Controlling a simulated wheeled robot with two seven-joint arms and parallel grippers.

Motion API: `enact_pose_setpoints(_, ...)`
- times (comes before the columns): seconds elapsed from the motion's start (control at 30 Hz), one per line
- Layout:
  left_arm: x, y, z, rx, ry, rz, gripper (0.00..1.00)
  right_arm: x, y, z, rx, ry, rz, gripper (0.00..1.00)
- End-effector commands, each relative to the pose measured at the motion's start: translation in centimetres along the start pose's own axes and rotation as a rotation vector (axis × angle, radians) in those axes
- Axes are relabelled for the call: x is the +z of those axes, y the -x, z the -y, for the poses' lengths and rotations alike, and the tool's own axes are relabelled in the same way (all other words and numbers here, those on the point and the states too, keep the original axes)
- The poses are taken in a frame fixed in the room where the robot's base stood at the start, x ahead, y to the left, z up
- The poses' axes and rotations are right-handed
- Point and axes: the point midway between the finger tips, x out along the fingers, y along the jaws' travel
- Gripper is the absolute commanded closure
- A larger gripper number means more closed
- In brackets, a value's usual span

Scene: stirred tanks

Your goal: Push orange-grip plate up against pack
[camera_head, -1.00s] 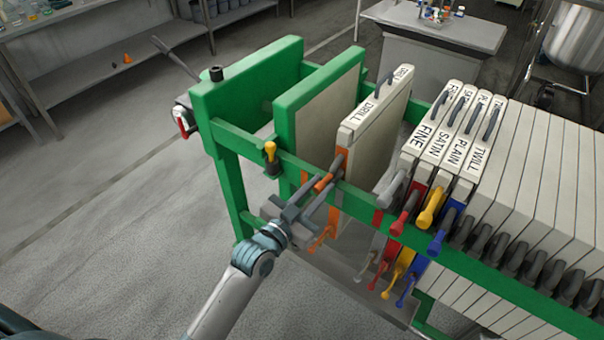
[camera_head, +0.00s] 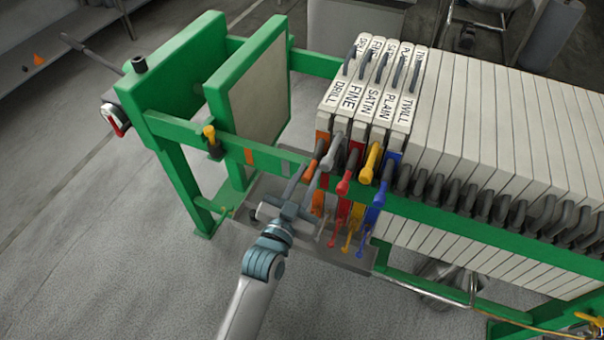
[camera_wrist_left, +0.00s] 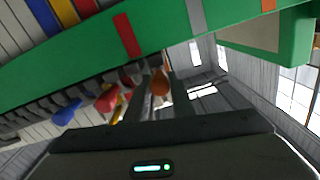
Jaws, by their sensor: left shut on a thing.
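The orange-grip plate (camera_head: 328,108), a white plate labelled DRILL, stands upright at the left end of the pack (camera_head: 400,95). No clear gap shows between it and the FINE plate beside it. My left gripper (camera_head: 303,185) is at the front rail, shut on the plate's orange grip (camera_head: 312,172). In the left wrist view, the orange grip (camera_wrist_left: 160,84) sits between the fingers of my left gripper (camera_wrist_left: 160,95). The pack's labelled plates FINE, SATIN, PLAIN and TWILL have grey, red, yellow and blue grips. My right gripper is out of view.
The green frame's front rail (camera_head: 265,153) runs past the plates, with a yellow-topped knob (camera_head: 210,134) on it. A green-edged plate (camera_head: 262,95) stands to the left, with open room between it and the pack. A grey tray (camera_head: 345,258) hangs below.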

Motion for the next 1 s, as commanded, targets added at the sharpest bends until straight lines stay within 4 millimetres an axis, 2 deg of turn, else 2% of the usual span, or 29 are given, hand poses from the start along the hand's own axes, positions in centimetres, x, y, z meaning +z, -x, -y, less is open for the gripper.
enact_pose_setpoints(0.23, 0.0, 0.0, -0.5, 0.007, 0.005, 0.0, 1.0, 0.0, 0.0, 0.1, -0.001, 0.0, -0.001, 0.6)
enact_pose_setpoints(0.27, 0.0, 0.0, -0.5, 0.007, 0.006, 0.0, 0.71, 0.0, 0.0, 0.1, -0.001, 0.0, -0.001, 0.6)
enact_pose_setpoints(0.3, 0.0, 0.0, -0.5, 0.007, 0.006, 0.0, 0.61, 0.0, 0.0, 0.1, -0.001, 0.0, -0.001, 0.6)
enact_pose_setpoints(0.33, 0.0, 0.0, -0.5, 0.007, 0.005, 0.0, 0.6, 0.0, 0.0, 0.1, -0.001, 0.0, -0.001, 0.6)
enact_pose_setpoints(0.77, 0.1, 0.5, -0.2, 0.003, 0.003, 0.0, 0.6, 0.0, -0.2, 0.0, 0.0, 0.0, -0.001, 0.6)
enact_pose_setpoints(1.0, 0.3, 3.0, -0.3, 0.004, 0.002, 0.001, 0.6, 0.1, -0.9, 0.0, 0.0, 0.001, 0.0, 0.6)
